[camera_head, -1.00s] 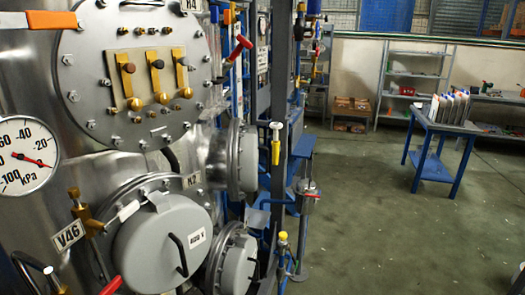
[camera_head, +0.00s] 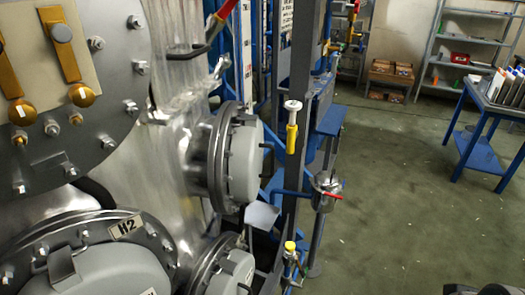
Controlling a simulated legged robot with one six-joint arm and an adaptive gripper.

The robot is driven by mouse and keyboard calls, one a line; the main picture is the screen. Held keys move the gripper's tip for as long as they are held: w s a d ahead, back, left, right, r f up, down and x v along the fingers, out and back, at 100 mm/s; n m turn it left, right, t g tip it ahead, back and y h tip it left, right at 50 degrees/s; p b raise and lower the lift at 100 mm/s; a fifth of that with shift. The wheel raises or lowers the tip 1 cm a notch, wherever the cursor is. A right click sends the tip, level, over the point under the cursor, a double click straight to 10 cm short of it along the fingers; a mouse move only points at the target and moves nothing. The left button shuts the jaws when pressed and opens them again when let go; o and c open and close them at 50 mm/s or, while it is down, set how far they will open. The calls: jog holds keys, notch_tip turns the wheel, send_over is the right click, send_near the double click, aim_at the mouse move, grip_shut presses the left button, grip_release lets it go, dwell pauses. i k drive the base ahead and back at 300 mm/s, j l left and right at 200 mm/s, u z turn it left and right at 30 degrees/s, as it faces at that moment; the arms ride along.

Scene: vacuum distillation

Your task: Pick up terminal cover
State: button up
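Several grey round covers sit on flanges of the steel vessel, and I cannot tell for sure which one is the terminal cover. One cover (camera_head: 95,277) with a handle is at the bottom left, below the H2 tag (camera_head: 126,227), and is cut off by the picture's lower edge. A second grey cover (camera_head: 246,165) sits near the middle on a bolted flange. A third grey cover (camera_head: 237,272) is below it, partly cut off. No fingertips of my gripper show. A small dark shape at the bottom right edge is too cut off to identify.
A bolted plate with brass terminals (camera_head: 75,100) fills the upper left. Blue posts and a yellow-handled valve (camera_head: 291,135) stand right of the covers. A blue table (camera_head: 485,120) and shelves (camera_head: 465,55) are at the back right. The green floor (camera_head: 400,215) is clear.

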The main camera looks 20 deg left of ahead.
aim_at(245, 168)
jog(key=i+l+u, duration=0.1)
jog(key=i+u, duration=0.35)
jog(key=i+l+u, duration=0.4)
jog(key=i, duration=0.15)
jog(key=j, duration=0.1)
